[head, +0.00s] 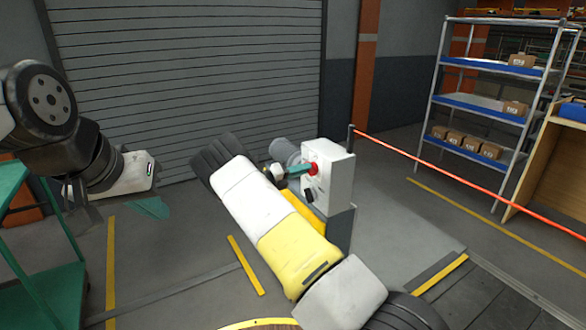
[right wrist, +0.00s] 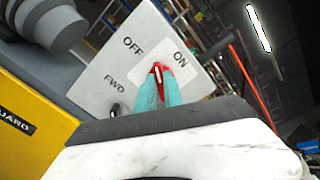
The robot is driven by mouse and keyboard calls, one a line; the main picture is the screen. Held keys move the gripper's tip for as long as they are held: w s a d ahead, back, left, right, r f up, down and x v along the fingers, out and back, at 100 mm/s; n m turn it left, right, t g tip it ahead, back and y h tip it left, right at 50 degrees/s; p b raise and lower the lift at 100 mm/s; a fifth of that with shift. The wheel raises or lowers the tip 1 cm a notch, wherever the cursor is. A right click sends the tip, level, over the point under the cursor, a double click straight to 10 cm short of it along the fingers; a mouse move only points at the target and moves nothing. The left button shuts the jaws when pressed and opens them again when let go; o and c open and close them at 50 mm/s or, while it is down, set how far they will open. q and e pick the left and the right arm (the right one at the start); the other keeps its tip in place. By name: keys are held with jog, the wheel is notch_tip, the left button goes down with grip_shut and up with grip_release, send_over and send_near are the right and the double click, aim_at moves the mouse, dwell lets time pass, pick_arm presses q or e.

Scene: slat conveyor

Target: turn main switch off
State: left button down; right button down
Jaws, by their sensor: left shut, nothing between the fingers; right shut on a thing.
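The main switch is a red rotary handle (head: 313,169) on the front of a light grey control box (head: 338,172). In the right wrist view the red handle (right wrist: 158,70) sits below the printed words OFF and ON, and its pale mark points up between them. I cannot tell its exact setting. My right gripper (head: 302,170) is shut on the handle, with teal fingers on either side of it. The fingers hide part of the handle. My left gripper (head: 152,207) is shut and empty, low at the left and well away from the box.
A small black knob (right wrist: 115,109) sits near the FWD label, below the red handle. A yellow guard (right wrist: 35,120) and a grey motor (head: 285,151) are beside the box. A red barrier bar (head: 450,178) runs off to the right. A green cart (head: 45,265) stands at left.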

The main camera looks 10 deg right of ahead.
jog(key=n, duration=0.5)
jog(key=shift+a+f+n, duration=0.1)
jog(key=shift+f+n, duration=0.1)
jog(key=shift+n, duration=0.1)
dwell(0.4)
jog(key=c, duration=1.5)
grip_release()
jog(key=shift+o, duration=0.2)
jog(key=v, duration=0.7)
jog(key=shift+a, duration=0.35)
